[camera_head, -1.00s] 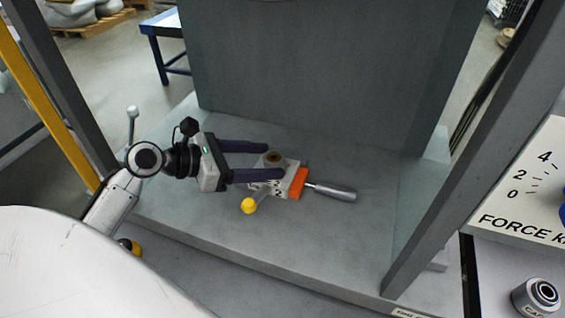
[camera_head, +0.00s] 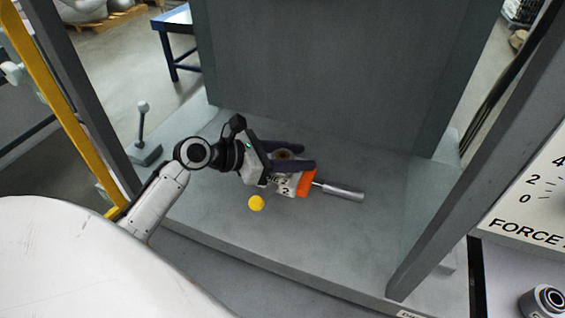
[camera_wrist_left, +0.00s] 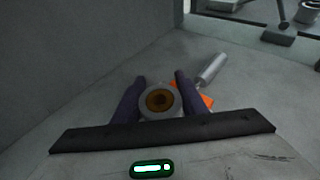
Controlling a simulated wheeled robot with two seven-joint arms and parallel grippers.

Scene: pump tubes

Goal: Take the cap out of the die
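The die (camera_head: 283,185) is a light block with dark lettering, an orange part (camera_head: 307,182) and a grey cylindrical handle (camera_head: 343,192), on the grey press bed. The cap appears to be the brown round piece (camera_head: 283,155) in the die's round top; in the wrist view it is a brown disc with a dark centre (camera_wrist_left: 159,100) inside a pale ring. My left gripper (camera_head: 309,156) is open, its two dark fingers on either side of that round top. In the wrist view the fingers lie close beside the ring; contact cannot be told. My right gripper is not in view.
A yellow ball knob (camera_head: 256,203) is in front of the die. A tall grey panel (camera_head: 330,70) stands behind, with upright posts (camera_head: 465,150) at the sides. A lever (camera_head: 142,125) stands at the left. The bed right of the handle is clear.

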